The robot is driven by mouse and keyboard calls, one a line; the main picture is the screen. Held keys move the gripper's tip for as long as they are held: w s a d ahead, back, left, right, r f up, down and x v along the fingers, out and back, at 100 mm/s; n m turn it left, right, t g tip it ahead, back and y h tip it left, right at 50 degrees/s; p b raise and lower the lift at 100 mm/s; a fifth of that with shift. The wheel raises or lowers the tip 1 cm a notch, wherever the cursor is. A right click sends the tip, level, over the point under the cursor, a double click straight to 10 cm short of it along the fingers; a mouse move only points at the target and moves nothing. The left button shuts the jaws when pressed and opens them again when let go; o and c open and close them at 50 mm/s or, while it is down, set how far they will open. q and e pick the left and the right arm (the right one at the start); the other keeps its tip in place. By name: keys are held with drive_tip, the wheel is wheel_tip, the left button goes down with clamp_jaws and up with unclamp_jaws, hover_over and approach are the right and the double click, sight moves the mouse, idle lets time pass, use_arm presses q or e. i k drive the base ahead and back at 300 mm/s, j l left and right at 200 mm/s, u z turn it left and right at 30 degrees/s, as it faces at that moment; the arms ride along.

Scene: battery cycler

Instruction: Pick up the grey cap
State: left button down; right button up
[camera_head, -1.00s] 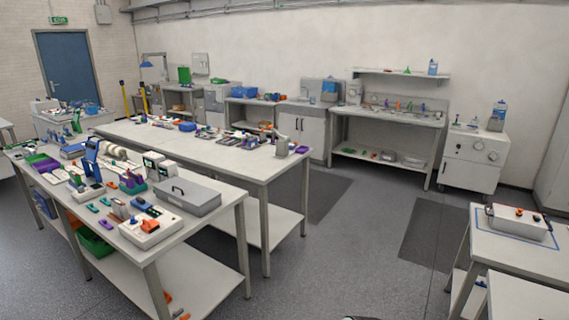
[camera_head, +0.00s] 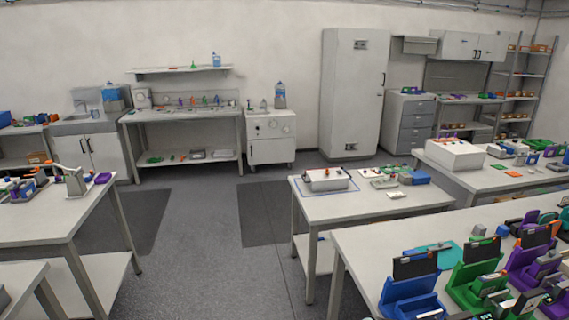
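I cannot make out a grey cap for certain in the head view; items on the benches are small at this distance. A white box (camera_head: 327,183) with small dark and red parts on top stands inside a blue outline on the middle table (camera_head: 400,206). Small pale and green items (camera_head: 384,182) and a blue block (camera_head: 414,178) lie to its right. Neither of my grippers is in view.
A near-right bench (camera_head: 370,248) holds blue, green and purple stands. A left table (camera_head: 40,225) carries small devices. A back bench (camera_head: 180,114), a white cabinet (camera_head: 271,138) and a tall locker (camera_head: 349,95) line the wall. Open grey floor (camera_head: 200,235) lies between the tables.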

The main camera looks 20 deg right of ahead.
sight(441, 247)
drive_tip(key=i+j+z, duration=0.1)
drive_tip(key=z, duration=0.35)
drive_tip(key=i+j+z, duration=0.2)
drive_tip(key=z, duration=0.25)
drive_tip(key=i+j+z, duration=0.25)
drive_tip(key=z, duration=0.25)
drive_tip(key=i+j+z, duration=0.25)
drive_tip(key=j+z, duration=0.55)
drive_tip(key=j, duration=0.15)
